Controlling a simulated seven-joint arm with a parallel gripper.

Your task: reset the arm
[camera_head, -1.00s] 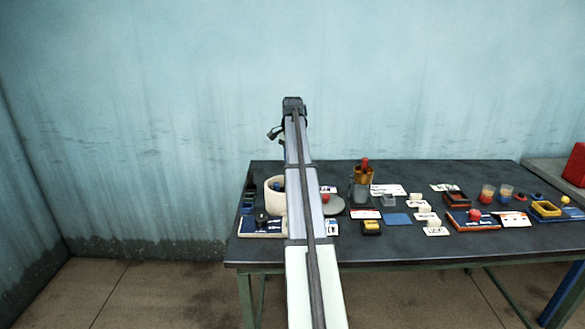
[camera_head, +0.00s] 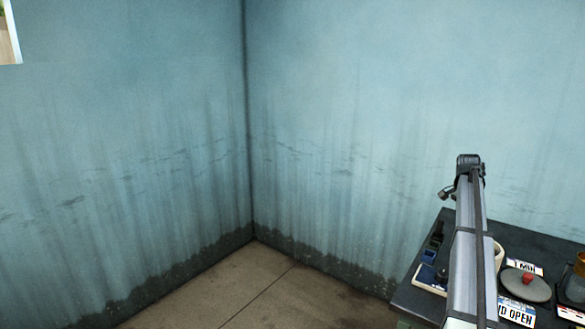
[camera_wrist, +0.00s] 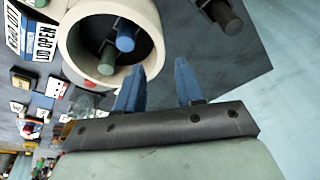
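My gripper (camera_wrist: 160,80) shows in the wrist view with its two blue fingers apart and nothing between them. Its fingertips appear at the rim of a round cream pot (camera_wrist: 72,55), but I cannot tell whether they touch it. The arm hides most of the pot (camera_head: 498,254).
The dark table (camera_head: 545,245) fills the lower right of the head view. A grey round plate (camera_head: 510,285) with a red knob and white printed cards (camera_head: 516,312) lie right of my arm. A dark cylinder (camera_wrist: 222,14) stands beside the pot. Floor left of the table is clear.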

